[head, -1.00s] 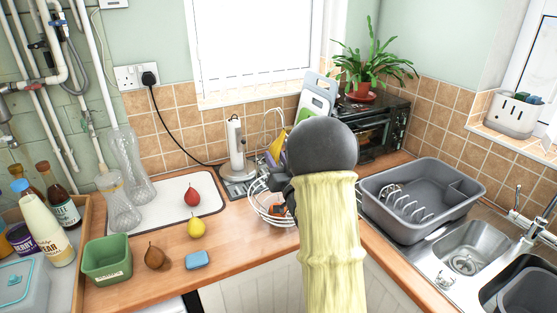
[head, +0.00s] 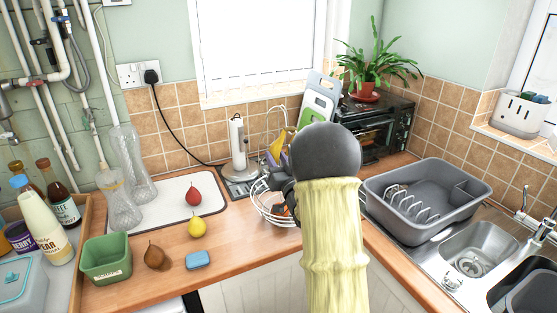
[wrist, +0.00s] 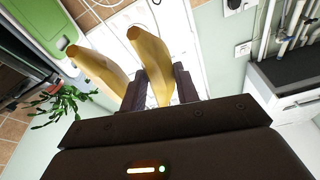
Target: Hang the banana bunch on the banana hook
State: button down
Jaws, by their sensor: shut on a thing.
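The banana bunch (wrist: 155,65) is yellow and held in my gripper (wrist: 162,82), whose dark fingers are shut on it in the wrist view. Two bananas show there, one between the fingers and one to the left. In the head view a small part of the bunch (head: 277,146) shows just left of my round dark wrist, above the basket. The banana hook (head: 277,109) is a thin curved wire rising behind the bunch, above the white wire basket (head: 268,203). My arm hides the fingers and part of the basket. I cannot tell whether bunch and hook touch.
A paper towel stand (head: 238,150) is left of the basket. Green and white chopping boards (head: 316,106), a black oven (head: 385,125) and a potted plant (head: 366,90) stand behind. A grey dish rack (head: 425,200) is to the right. Pears and a blue sponge (head: 198,260) lie left.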

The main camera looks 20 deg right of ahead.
jog(key=c, duration=1)
grip_release()
jog(key=shift+o, duration=0.2)
jog(key=shift+s+f, duration=0.2)
jog(key=shift+s, duration=0.25)
jog(key=b+v, duration=0.6)
jog(key=v, duration=0.8)
jog(key=shift+f+b, duration=0.15)
jog(key=shift+b, duration=0.2)
jog(key=shift+s+d+b, duration=0.1)
jog(key=shift+s+b, duration=0.15)
jog(key=shift+b, duration=0.2)
jog(key=b+v, duration=0.2)
jog(key=b, duration=0.3)
